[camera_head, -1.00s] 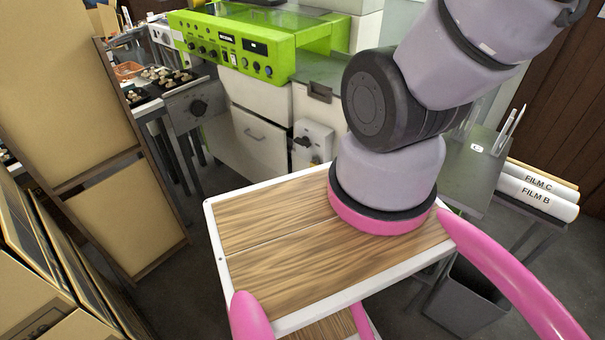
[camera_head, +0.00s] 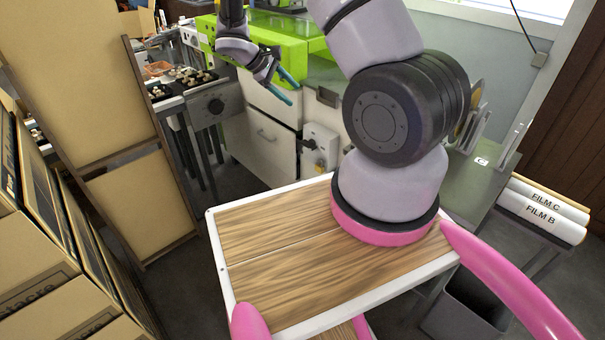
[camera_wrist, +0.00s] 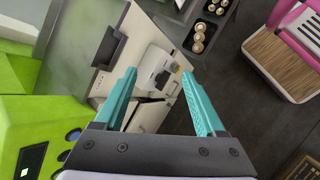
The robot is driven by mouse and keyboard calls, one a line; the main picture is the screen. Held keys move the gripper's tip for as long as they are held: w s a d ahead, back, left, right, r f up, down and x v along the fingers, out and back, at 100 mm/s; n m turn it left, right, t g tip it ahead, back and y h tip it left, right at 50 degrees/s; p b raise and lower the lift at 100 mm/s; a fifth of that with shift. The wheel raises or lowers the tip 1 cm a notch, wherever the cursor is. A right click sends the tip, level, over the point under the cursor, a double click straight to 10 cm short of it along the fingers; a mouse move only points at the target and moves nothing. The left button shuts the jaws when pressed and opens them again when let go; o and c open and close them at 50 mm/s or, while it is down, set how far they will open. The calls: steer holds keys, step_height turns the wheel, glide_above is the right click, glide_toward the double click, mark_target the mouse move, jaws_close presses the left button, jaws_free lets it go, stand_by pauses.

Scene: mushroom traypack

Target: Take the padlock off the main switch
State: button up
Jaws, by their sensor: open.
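The main switch is a pale box (camera_head: 320,143) on the side of the white machine cabinet, low and facing the aisle, with dark parts on its front. It also shows in the wrist view (camera_wrist: 152,63), between my fingers and beyond them. A small dark and yellowish part on it may be the padlock, but it is too small to tell. My gripper (camera_head: 289,91) is open, its teal fingers pointing down and right, above and left of the box. In the wrist view my gripper (camera_wrist: 159,73) has nothing between its fingertips that it touches.
The lime-green machine panel (camera_head: 208,29) is beside my gripper. A cabinet with a drawer handle (camera_head: 268,135) stands left of the switch. Black trays of mushrooms (camera_head: 196,79) are at left. Film rolls (camera_head: 540,210) lie at right. Tall tan panels (camera_head: 75,90) stand at near left.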

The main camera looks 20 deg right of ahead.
step_height(320, 180, down, 18)
steer(key=w+d+n+t+h, duration=0.1)
steer(key=d+n+t+h, duration=0.1)
steer(key=n+h, duration=0.3)
steer(key=n+t, duration=0.4)
steer(key=n, duration=0.5)
glide_toward(318, 167)
steer(key=d+f, duration=0.1)
steer(key=f, duration=0.1)
steer(key=shift+w+r+x, duration=0.1)
steer(key=shift+x, duration=1.85)
steer(key=shift+w+r+x, duration=0.1)
steer(key=shift+x, duration=1.9)
steer(key=c, duration=0.9)
steer(key=shift+c, duration=0.2)
steer(key=shift+r, duration=0.25)
steer(key=shift+r, duration=0.3)
